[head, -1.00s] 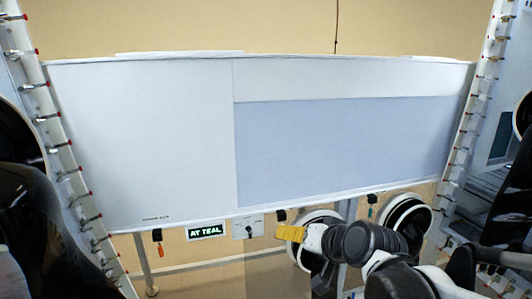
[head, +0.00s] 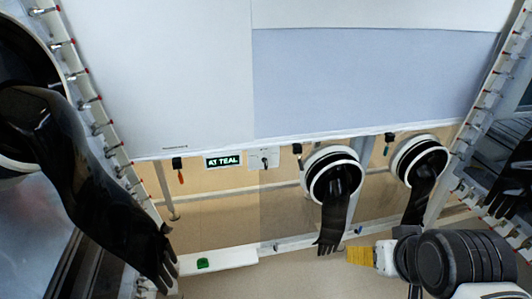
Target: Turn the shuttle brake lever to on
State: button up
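A small white plate (head: 264,158) with a dark lever or knob on it sits under the big white panel, just right of a green-lit sign (head: 223,161) reading "AT TEAL". It may be the shuttle brake lever, but it is too small to read its label or its setting. My gripper (head: 358,256) has yellow fingers pointing left, below and to the right of the plate and well apart from it. I cannot tell whether its fingers are apart, and no held thing shows.
Two glove ports (head: 334,151) (head: 421,143) with hanging black gloves are right of the plate, above my gripper. A large black glove (head: 85,180) hangs at left. A white ledge (head: 230,257) carries a green item (head: 203,264). Small red- and green-handled items hang along the panel's lower edge.

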aim_at(300, 161)
jog(key=i+j, duration=0.25)
jog(key=i, duration=0.15)
jog(key=i+j, duration=0.25)
jog(key=i, duration=0.15)
